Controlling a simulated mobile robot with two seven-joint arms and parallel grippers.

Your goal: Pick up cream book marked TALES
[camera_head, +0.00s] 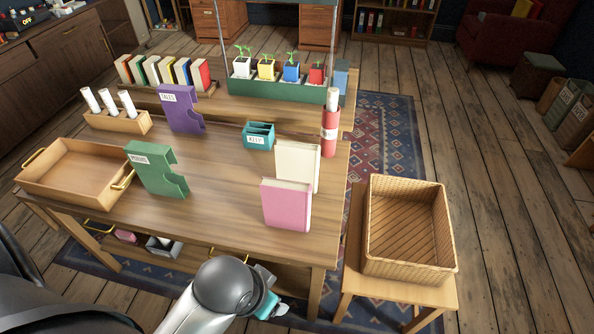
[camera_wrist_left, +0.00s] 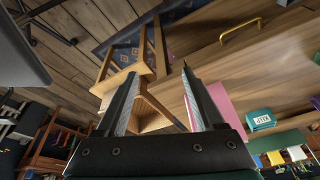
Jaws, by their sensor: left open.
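A cream book (camera_head: 298,160) stands upright on the table, partly hidden by a pink book (camera_head: 286,206) in front of it. No lettering is readable on the cream book. A purple holder (camera_head: 183,118) further left bears a label reading TALES. My left gripper (camera_head: 270,304) is in front of the table's near edge, apart from both books. In the left wrist view the gripper (camera_wrist_left: 160,73) is open, with nothing between its fingers. The pink book (camera_wrist_left: 223,104) shows beside its right finger there. The cream book cannot be made out in that view. My right gripper is not in view.
A green labelled holder (camera_head: 155,174) and a wooden tray (camera_head: 75,166) stand at the left. A teal box (camera_head: 259,139) and a red cylinder (camera_head: 329,132) are near the books. A wicker basket (camera_head: 442,265) sits right of the table. The tabletop left of the pink book is clear.

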